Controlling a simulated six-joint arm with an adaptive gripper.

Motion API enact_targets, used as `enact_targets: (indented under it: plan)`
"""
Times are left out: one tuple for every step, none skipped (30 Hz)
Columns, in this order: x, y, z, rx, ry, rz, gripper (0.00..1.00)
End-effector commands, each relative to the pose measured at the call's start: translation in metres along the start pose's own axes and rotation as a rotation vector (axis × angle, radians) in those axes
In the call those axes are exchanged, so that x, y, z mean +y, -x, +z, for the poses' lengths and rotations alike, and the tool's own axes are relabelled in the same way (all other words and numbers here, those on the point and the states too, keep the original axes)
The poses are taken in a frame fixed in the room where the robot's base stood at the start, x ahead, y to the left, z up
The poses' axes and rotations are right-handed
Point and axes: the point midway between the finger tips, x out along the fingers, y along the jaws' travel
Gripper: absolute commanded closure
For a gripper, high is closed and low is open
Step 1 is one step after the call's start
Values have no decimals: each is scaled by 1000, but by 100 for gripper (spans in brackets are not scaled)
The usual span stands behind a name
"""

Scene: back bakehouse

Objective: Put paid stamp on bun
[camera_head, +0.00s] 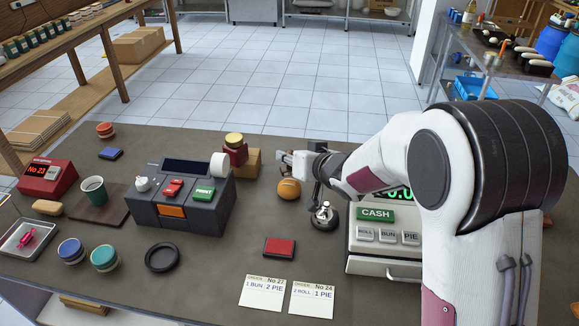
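A round orange-brown thing that looks like a bun (289,189) lies on the dark counter, with a small dark mark on its side. My gripper (287,158) is just behind and above it, seen from the side and small. I cannot tell whether its fingers are open or whether they hold anything. I cannot pick out a paid stamp for certain. A red piece with a gold-topped part (235,147) stands beside a wooden block (247,164), left of my gripper. A flat red pad (279,247) lies in front of the bun.
A cash till (376,238) with keys stands right, partly behind my arm. A dark-based metal piece (325,217) stands beside it. A grey printer-like machine (181,200) is left. Order cards (264,292) lie at the front. Clear counter (221,262) lies left of the red pad.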

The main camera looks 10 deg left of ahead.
Motion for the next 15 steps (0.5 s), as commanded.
enact_targets:
  plan:
    - [1, -2, 4, -3, -2, 0, 100]
    - [2, -3, 7, -4, -2, 1, 100]
    - [3, -5, 11, -4, -2, 2, 100]
    - [4, -6, 13, -4, -2, 2, 100]
    - [4, -8, 16, -4, -2, 1, 100]
    - [6, -10, 19, -3, -2, 1, 100]
    - [6, -11, 22, -4, -3, 1, 100]
    - [7, -12, 24, -4, -2, 1, 100]
    - [8, -13, 27, -3, -1, 1, 100]
    - [8, -14, 28, -2, -1, 1, 100]
    - [9, -15, 29, -1, -2, 1, 100]
    - [9, -15, 29, 0, -1, 1, 100]
    - [9, -15, 30, 0, -1, 1, 100]
    - [9, -15, 30, 0, -1, 1, 100]
    - [9, -15, 30, 0, 0, 1, 100]
